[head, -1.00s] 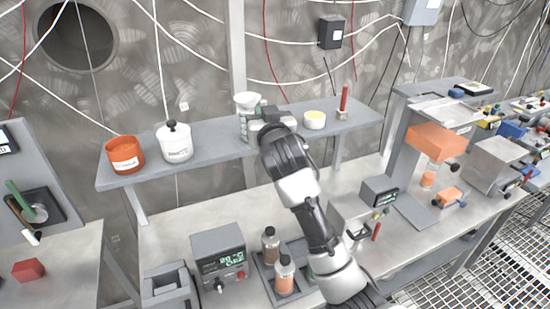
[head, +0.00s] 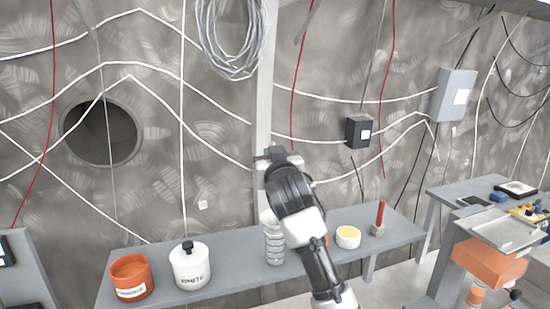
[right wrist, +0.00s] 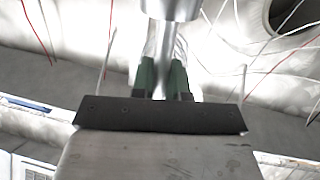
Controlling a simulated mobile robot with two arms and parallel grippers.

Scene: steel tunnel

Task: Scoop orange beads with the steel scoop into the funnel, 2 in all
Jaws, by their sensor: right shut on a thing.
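My right gripper (head: 277,155) is raised well above the shelf in the head view. In the right wrist view its green-padded fingers (right wrist: 161,80) are shut on a steel handle with a round steel cup at the top, the steel scoop (right wrist: 170,9). The scoop is hidden in the head view, and I cannot see whether it holds beads. The funnel (head: 267,217) stands on a clear ribbed bottle (head: 273,246), partly behind my right arm. The orange jar (head: 130,279), labelled ORANGE, is at the shelf's left; single beads cannot be made out. My left gripper is not in view.
A white jar (head: 190,266) with a black knob stands between the orange jar and the bottle. A yellow-topped white dish (head: 348,237) and a red-handled tool in a block (head: 379,219) are right of my arm. The grey shelf (head: 228,272) runs before the wall.

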